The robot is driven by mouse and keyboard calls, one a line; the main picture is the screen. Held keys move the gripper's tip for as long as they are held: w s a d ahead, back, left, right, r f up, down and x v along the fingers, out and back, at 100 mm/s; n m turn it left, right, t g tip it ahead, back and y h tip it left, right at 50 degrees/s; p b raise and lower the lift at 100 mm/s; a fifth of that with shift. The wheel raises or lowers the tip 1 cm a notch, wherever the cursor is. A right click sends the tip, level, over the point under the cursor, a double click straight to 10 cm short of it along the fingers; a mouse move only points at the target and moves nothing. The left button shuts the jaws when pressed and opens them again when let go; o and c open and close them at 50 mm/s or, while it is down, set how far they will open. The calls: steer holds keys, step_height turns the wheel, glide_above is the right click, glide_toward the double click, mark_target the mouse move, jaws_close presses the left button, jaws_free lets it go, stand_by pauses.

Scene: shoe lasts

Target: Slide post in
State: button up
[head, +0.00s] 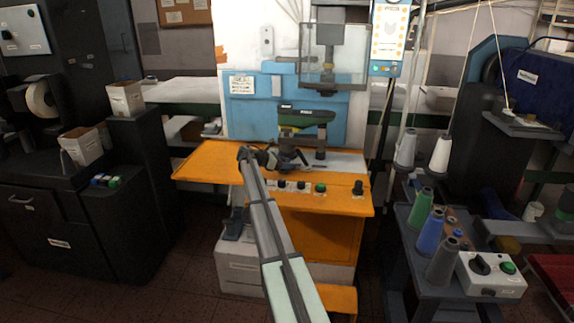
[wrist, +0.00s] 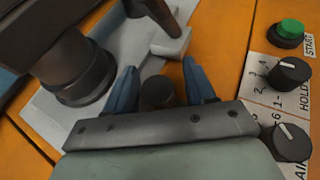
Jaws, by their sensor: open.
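My gripper (head: 278,158) is over the worktop of the orange machine, just below the green shoe last (head: 306,117). In the wrist view its two blue fingers (wrist: 160,88) are apart. A dark round-ended piece (wrist: 158,92) shows between them; I cannot tell whether it is the post or whether the fingers touch it. A thick dark post (head: 320,146) stands upright under the right part of the last. A thick dark upright with a round foot also shows left of the fingers in the wrist view (wrist: 75,75). A pale block (wrist: 172,46) lies beyond the fingers.
Control knobs and a green start button (head: 320,188) line the front of the orange worktop (head: 205,165). A clear guard (head: 333,65) hangs above the last. A cart with thread spools (head: 429,230) stands at the right. A black cabinet (head: 60,215) is at the left.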

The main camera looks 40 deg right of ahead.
steer(key=shift+c, duration=0.3)
jaws_close()
steer(key=s+d, duration=1.3)
steer(key=shift+s, duration=0.1)
stand_by(0.4)
steer(key=shift+o, duration=0.3)
jaws_free()
